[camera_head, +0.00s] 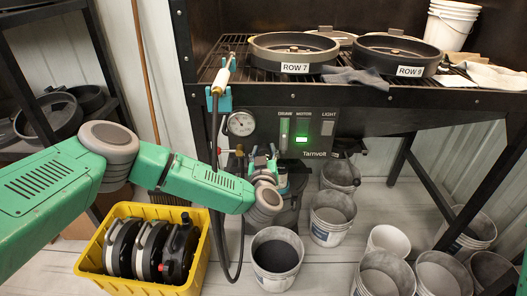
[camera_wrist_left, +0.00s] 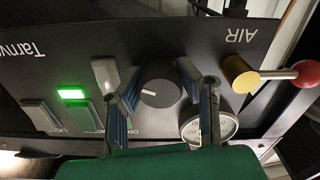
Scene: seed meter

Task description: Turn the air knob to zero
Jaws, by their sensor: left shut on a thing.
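The air knob (camera_wrist_left: 160,85) is a dark round knob with a white pointer line, on the dark control panel (camera_head: 345,118). In the wrist view the line points to the left of the picture. My left gripper (camera_head: 262,158) is at the panel's lower part in the head view, where it hides the knob. In the wrist view the two fingers of my left gripper (camera_wrist_left: 160,72) stand on either side of the knob, shut on it. Scale marks around the knob are not readable. My right gripper is not in view.
A pressure gauge (camera_head: 241,123) and a brass fitting with a red ball (camera_wrist_left: 306,73) are close to the knob. A green-lit switch (camera_head: 301,140) is on the panel. A black hose (camera_head: 215,200) hangs at left. A yellow crate (camera_head: 95,250) and several buckets (camera_head: 277,255) stand below.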

